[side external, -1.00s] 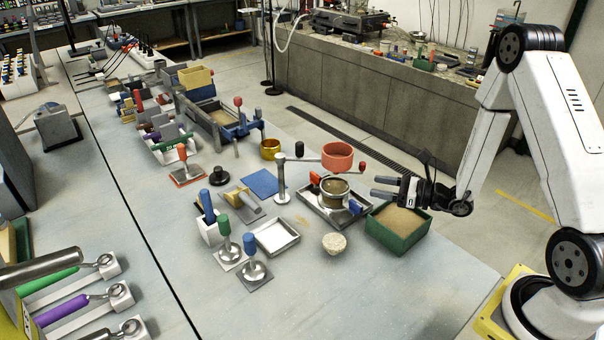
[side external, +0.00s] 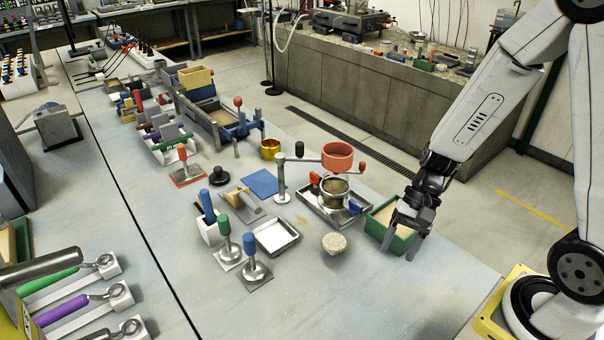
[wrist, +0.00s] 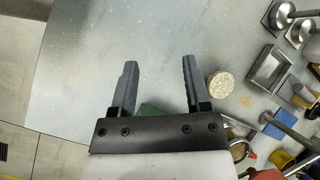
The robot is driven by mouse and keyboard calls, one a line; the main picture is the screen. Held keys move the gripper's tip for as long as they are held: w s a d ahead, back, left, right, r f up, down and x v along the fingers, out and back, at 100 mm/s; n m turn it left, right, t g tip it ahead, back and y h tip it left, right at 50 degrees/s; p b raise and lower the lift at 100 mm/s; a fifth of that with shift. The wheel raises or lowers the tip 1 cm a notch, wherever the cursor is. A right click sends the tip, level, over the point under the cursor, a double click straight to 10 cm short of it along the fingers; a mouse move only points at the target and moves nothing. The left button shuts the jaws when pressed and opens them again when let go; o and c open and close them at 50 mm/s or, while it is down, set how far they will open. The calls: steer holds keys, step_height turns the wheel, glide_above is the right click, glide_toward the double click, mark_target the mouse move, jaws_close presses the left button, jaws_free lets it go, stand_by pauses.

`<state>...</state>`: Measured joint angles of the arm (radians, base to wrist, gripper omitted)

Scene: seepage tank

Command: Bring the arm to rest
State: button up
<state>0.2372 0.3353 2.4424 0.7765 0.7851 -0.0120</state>
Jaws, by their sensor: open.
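My gripper (side external: 401,244) points down at the right side of the bench, in front of the green box of sand (side external: 380,226), and hides part of that box. In the wrist view my gripper (wrist: 157,72) has its two fingers well apart, with only bare grey bench between the tips. Nothing is held. A corner of the green box (wrist: 150,110) shows behind the fingers. A pale round speckled lump (side external: 336,243) lies on the bench left of the gripper; it also shows in the wrist view (wrist: 221,84), right of the fingers.
A metal tray with a clamped pot (side external: 336,190) and a red ring (side external: 337,156) on a stand are behind left. An empty metal tray (side external: 277,237) and green- and blue-handled tampers (side external: 250,244) stand further left. The front right bench (side external: 400,290) is clear.

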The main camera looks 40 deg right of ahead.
steer(key=shift+w+d+r+n+t+h, duration=0.6)
steer(key=shift+n+h, duration=0.45)
steer(key=shift+n, duration=0.7)
steer(key=shift+w+d+r+n+t+h, duration=0.35)
steer(key=shift+r+n+t+h, duration=0.5)
steer(key=shift+n, duration=0.85)
steer(key=shift+w+d+r+n+t+h, duration=0.45)
steer(key=shift+r+n+h, duration=0.3)
steer(key=shift+n+h, duration=0.8)
steer(key=shift+o, duration=0.5)
steer(key=shift+y, duration=0.25)
